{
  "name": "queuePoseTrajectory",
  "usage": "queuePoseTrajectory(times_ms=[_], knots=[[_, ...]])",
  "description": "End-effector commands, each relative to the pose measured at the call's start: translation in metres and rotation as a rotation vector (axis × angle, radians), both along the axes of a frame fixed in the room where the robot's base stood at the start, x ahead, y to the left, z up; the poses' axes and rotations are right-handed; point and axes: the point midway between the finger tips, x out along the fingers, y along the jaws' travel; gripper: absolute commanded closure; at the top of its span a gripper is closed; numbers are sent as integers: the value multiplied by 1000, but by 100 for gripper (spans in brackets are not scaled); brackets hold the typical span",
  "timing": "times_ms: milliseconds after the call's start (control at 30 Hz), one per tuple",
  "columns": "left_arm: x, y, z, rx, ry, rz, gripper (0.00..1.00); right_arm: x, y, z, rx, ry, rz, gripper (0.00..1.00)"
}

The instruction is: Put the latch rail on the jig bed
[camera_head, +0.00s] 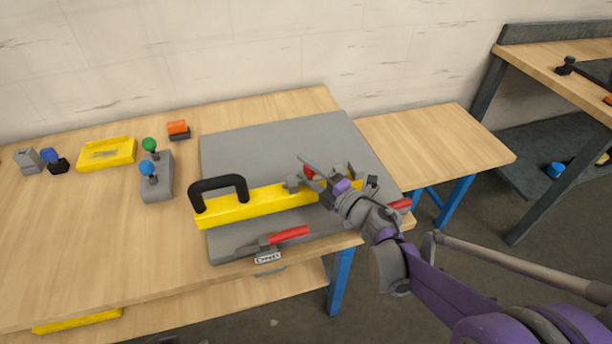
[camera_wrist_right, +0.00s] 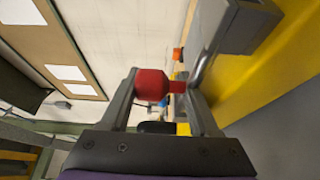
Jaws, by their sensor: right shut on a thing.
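The latch rail (camera_head: 262,202) is a long yellow bar with a black arched handle (camera_head: 219,183) at its left end. It lies across the front part of the grey jig bed (camera_head: 262,147). My right gripper (camera_head: 311,172) is at the rail's right half, shut on a red handle that shows between its fingers in the right wrist view (camera_wrist_right: 151,85). The yellow rail fills the right side of that view (camera_wrist_right: 285,72), beside the fingers. My wrist hides part of the rail's right end. My left gripper is not in view.
Red-handled clamps sit at the bed's front edge (camera_head: 288,235) and right corner (camera_head: 400,204). To the left are a grey block with green and blue knobs (camera_head: 157,183), a yellow tray (camera_head: 106,153) and an orange-topped block (camera_head: 178,129). The back of the bed is clear.

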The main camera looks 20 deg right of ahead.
Motion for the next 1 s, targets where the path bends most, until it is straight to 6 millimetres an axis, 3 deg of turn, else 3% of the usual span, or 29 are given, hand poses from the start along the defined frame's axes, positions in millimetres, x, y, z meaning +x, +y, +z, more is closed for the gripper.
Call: queuePoseTrajectory(times_ms=[100, 467, 500, 600, 667, 1000], knots=[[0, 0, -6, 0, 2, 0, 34, 0, 0, -15, 3, 1, 0, 100], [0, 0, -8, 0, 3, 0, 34, 0, 0, -18, 3, 1, 0, 100], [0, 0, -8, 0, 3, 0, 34, 0, 0, -18, 0, 0, 0, 33], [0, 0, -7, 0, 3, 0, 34, 0, 0, -18, 0, 0, 0, 15], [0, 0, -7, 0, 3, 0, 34, 0, 0, -18, 0, 0, 0, 8], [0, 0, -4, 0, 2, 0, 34, -4, -3, -15, 0, 1, -1, 8]])
